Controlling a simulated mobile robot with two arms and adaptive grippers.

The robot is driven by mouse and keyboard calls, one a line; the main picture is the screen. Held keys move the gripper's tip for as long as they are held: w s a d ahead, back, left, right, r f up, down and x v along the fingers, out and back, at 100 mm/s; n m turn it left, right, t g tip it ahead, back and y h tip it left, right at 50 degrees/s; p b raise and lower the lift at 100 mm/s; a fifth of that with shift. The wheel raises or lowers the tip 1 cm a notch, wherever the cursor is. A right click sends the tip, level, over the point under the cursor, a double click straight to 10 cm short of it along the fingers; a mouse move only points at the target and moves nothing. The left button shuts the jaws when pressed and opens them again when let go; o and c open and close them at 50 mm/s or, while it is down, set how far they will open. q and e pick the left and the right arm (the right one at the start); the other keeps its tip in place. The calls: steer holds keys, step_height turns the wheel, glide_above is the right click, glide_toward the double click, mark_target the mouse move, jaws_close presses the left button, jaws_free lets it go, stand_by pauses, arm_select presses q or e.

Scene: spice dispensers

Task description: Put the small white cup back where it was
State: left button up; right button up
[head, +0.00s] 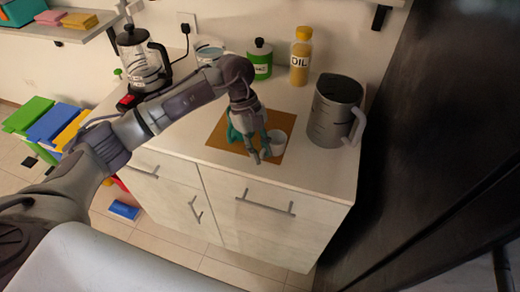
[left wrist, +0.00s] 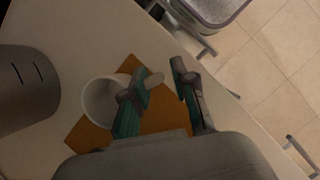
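The small white cup (head: 278,138) stands on the right part of a brown mat (head: 222,143) on the counter. My left gripper (head: 259,154) is low over the mat, just left of the cup. In the left wrist view the cup (left wrist: 97,101) shows its open mouth, and one finger overlaps its right rim. I cannot tell whether the near finger touches the cup. My right gripper is not in view.
A dark grey pitcher (head: 335,112) stands right of the mat. An oil bottle (head: 300,62), a green container (head: 260,65) and a clear bowl (head: 207,50) are behind it. A coffee press (head: 143,65) stands at the back left. The counter's front strip (head: 300,178) is clear.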

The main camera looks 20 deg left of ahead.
arm_select(q)
steer(key=shift+r, duration=0.1)
steer(key=shift+r+p, duration=0.25)
steer(key=shift+p, duration=0.1)
steer(key=b+v, duration=0.3)
steer(key=v, duration=0.8)
steer(key=shift+w+a+r, duration=0.1)
steer(key=shift+a+r, duration=0.1)
steer(key=shift+r, duration=0.1)
steer(key=shift+f, duration=0.1)
